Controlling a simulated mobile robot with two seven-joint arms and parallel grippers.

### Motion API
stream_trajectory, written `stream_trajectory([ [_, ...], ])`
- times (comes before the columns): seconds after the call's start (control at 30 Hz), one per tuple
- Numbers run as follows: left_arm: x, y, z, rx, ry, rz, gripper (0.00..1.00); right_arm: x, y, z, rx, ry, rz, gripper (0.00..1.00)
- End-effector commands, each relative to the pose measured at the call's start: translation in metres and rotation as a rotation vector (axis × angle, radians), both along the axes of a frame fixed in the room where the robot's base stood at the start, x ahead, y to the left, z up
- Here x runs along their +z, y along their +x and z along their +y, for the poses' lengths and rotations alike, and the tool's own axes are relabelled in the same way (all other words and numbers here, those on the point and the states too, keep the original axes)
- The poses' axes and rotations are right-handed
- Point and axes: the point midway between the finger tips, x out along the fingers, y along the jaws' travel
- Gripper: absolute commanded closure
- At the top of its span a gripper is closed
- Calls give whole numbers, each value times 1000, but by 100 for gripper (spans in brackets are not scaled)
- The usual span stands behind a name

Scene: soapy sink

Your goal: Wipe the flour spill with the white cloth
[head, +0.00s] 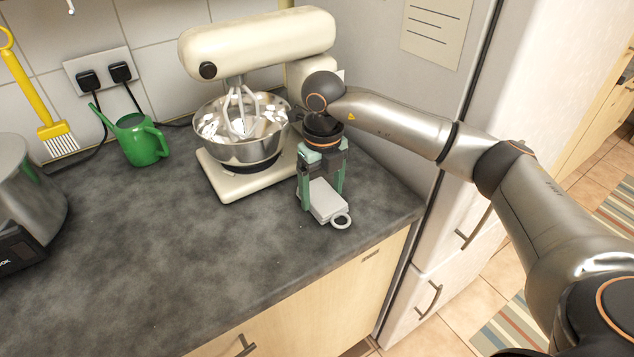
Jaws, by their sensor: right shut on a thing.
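The white cloth (325,201) shows as a flat, folded pale piece with a small ring-shaped loop at its front end. It is at the right end of the dark counter, in front of the mixer. My right gripper (322,197) points down, with its green fingers on either side of the cloth, shut on it. The fingers and wrist hide part of the cloth. I cannot tell whether the cloth touches the counter. I cannot make out a flour spill on the visible counter. My left gripper is not in view.
The counter's front middle (170,260) is clear.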

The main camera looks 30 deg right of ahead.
Motion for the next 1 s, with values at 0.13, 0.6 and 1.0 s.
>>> stream_trajectory([
  [0.13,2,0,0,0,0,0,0,-1,-14,-2,0,0,1,71],
  [0.6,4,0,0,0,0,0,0,-2,-41,-4,1,-1,6,71],
  [1.0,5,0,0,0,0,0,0,-1,-67,-5,1,0,5,71],
])
